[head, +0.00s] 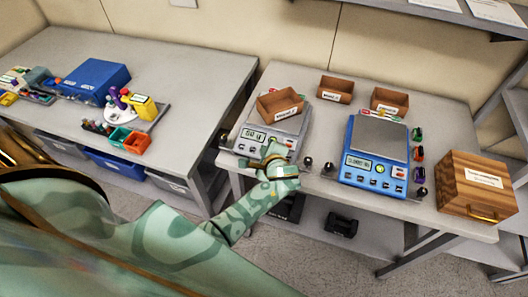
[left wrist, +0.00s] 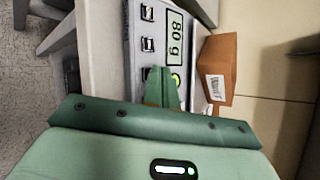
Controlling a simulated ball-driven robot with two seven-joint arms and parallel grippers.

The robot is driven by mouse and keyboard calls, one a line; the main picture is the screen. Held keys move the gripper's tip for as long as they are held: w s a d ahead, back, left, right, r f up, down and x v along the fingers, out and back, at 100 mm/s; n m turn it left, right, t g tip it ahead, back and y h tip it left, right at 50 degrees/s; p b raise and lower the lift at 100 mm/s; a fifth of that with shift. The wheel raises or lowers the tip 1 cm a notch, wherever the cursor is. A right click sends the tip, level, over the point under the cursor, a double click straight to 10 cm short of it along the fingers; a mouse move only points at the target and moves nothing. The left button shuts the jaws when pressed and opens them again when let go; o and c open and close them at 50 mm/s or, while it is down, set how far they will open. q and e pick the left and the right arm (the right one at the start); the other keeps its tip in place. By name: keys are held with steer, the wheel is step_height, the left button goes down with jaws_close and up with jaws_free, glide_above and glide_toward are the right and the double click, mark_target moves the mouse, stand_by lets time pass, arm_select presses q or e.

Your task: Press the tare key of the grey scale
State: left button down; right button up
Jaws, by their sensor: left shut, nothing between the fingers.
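The grey scale (head: 252,144) stands on the right table, with an open brown box (head: 280,105) on its pan. In the left wrist view its lit display (left wrist: 175,38) reads 80 g, with square keys (left wrist: 147,45) beside it and a round yellow-green key (left wrist: 176,80) partly behind my fingers. My left gripper (head: 272,152) is shut and empty over the front panel of the grey scale. Its fingers (left wrist: 161,72) overlap the key row in the left wrist view; I cannot tell whether they touch a key. My right gripper is not in view.
A blue scale (head: 375,160) stands to the right, with small coloured items along its right side. Two brown boxes (head: 335,89) (head: 389,101) stand behind. A wooden box (head: 478,187) is at the right end. The left table holds a blue box (head: 95,80) and coloured bins.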

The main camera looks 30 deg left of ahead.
arm_select(q)
steer(key=shift+w+f, duration=0.1)
steer(key=shift+f, duration=0.25)
stand_by(0.6)
steer(key=shift+s+r+p, duration=0.2)
steer(key=shift+r+p, duration=0.55)
steer(key=r+p, duration=0.2)
steer(key=s+r+p, duration=0.1)
steer(key=r+p, duration=0.1)
steer(key=p, duration=0.1)
steer(key=shift+s+d+r+p, duration=0.2)
steer(key=shift+r+p, duration=0.1)
steer(key=shift+r, duration=0.1)
steer(key=shift+w, duration=0.1)
stand_by(0.4)
